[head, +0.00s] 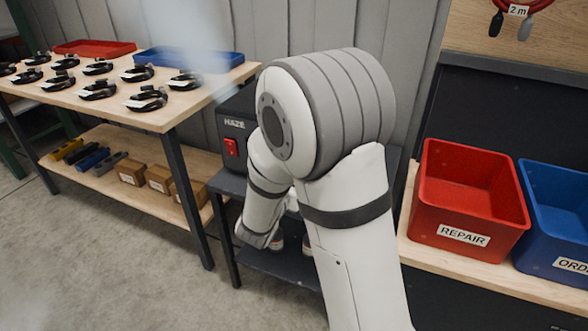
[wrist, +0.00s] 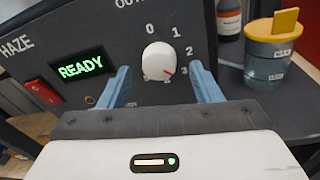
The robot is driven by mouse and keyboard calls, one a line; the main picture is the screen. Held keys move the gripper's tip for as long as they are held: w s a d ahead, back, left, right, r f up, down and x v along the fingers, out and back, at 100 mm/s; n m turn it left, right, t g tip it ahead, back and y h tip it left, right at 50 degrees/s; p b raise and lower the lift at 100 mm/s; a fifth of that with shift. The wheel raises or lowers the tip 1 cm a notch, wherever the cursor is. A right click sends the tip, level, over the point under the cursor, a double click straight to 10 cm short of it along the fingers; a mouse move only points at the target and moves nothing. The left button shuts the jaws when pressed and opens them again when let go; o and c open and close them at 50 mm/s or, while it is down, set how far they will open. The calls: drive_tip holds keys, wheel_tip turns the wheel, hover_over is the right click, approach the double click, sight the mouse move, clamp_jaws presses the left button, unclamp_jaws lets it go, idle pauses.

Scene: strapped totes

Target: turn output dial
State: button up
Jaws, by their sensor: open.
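The output dial (wrist: 157,60) is a white round knob on the dark front panel of the haze machine (wrist: 110,30). Its red mark points to the lower right, nearest the 3 on a printed scale of 0, 1, 2 and 3. My gripper (wrist: 163,84) is open, with one blue finger on each side of the dial in the picture. I see no finger touching it; the depth gap is hard to tell. In the head view, the machine (head: 236,128) is partly hidden behind my arm, which covers the dial.
The panel has a lit READY display (wrist: 82,66) and a red switch (wrist: 42,91). Red REPAIR (head: 466,237) and blue (head: 560,262) bins stand right of my arm.

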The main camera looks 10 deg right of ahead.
drive_tip(key=v, duration=0.6)
drive_tip(key=shift+p, duration=0.4)
drive_tip(key=shift+s, duration=0.15)
drive_tip(key=s+d+r+m+g+h+p, duration=0.1)
drive_tip(key=s+d+r+m+g+p, duration=1.2)
drive_tip(key=s+m, duration=0.25)
drive_tip(key=s+a+r+m+y+p, duration=0.2)
drive_tip(key=a+r+m+y+p, duration=0.2)
drive_tip(key=r+m+y+p, duration=0.1)
drive_tip(key=s+a+r+m+t+y+p, duration=0.1)
drive_tip(key=s+a+r+m+y+p, duration=0.2)
drive_tip(key=r+m+p, duration=0.3)
wheel_tip(320, 180, up, 3)
drive_tip(key=shift+s+a+r+m+y, duration=0.15)
drive_tip(key=shift+s+a+m+y, duration=0.25)
drive_tip(key=shift+a+y, duration=0.45)
drive_tip(key=shift+w, duration=0.1)
